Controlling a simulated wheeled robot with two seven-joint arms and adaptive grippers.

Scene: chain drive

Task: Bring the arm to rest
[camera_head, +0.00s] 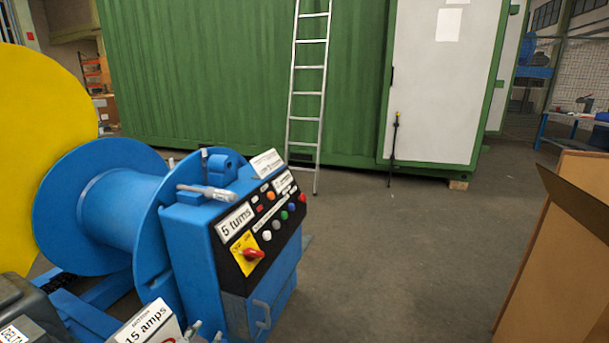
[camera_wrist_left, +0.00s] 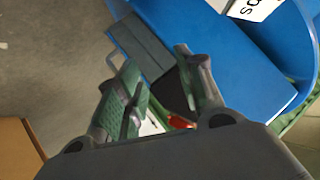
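My left gripper (camera_wrist_left: 157,62) shows in the left wrist view. Its two green-grey fingers stand apart, and nothing is visibly held between them. Beyond the fingers lies part of a blue machine with a dark grey panel; a small red part shows low between the fingers. In the head view the blue machine (camera_head: 183,245) stands at the left, with a drum (camera_head: 120,207) and a control panel (camera_head: 262,228) bearing a red knob on a yellow plate. I cannot make out my left gripper in the head view. My right gripper is in neither view.
A yellow disc (camera_head: 40,125) is behind the drum. Label cards read "5 turns" (camera_head: 237,221) and "15 amps" (camera_head: 148,327). A cardboard box (camera_head: 565,255) stands at the right. A ladder (camera_head: 307,90) leans on a green container (camera_head: 220,70). The floor between machine and box is clear.

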